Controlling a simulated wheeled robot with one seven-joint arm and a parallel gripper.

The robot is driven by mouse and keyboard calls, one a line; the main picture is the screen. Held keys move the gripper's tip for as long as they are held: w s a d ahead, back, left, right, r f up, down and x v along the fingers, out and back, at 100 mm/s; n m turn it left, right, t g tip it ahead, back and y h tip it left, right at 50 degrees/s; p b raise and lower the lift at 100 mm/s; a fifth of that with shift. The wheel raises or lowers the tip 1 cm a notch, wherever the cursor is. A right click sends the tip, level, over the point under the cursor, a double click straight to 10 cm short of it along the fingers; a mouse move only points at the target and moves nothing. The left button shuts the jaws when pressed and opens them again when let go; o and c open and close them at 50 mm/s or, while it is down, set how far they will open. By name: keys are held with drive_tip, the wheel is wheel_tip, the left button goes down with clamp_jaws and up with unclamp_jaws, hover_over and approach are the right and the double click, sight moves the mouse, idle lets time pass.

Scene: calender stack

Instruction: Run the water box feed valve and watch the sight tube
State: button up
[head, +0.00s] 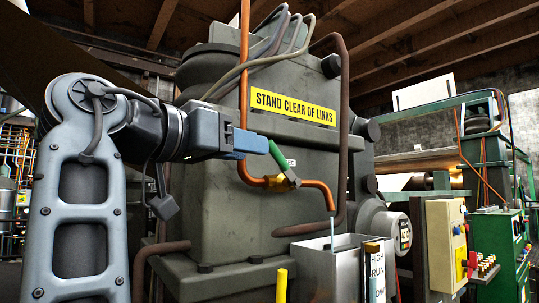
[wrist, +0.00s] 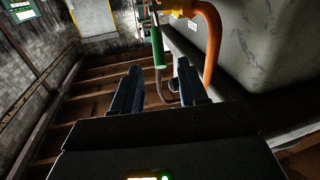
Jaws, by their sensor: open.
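The feed valve is a brass body (head: 281,183) on a copper pipe (head: 243,110), with a green lever handle (head: 278,154) tilted up to the left. My gripper (head: 268,144) is at the handle's upper end in the head view. In the wrist view my gripper (wrist: 159,67) is open, and the green handle's (wrist: 158,50) end shows between its fingertips; I cannot tell whether they touch. The grey water box (head: 318,265) stands below the pipe's outlet. Its sight tube (head: 367,285) is beside the HIGH, RUN, LOW scale (head: 377,265); the water level is too small to read.
A large dark green machine housing with a yellow "STAND CLEAR OF LINKS" sign (head: 291,104) stands close behind the valve. A yellow post (head: 282,286) stands in front. A cream control box (head: 446,240) is at right.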

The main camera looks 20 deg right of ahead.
sight(274, 152)
drive_tip(key=p+x, duration=0.2)
drive_tip(key=x, duration=0.5)
drive_tip(key=shift+d, duration=0.25)
clamp_jaws()
idle(0.4)
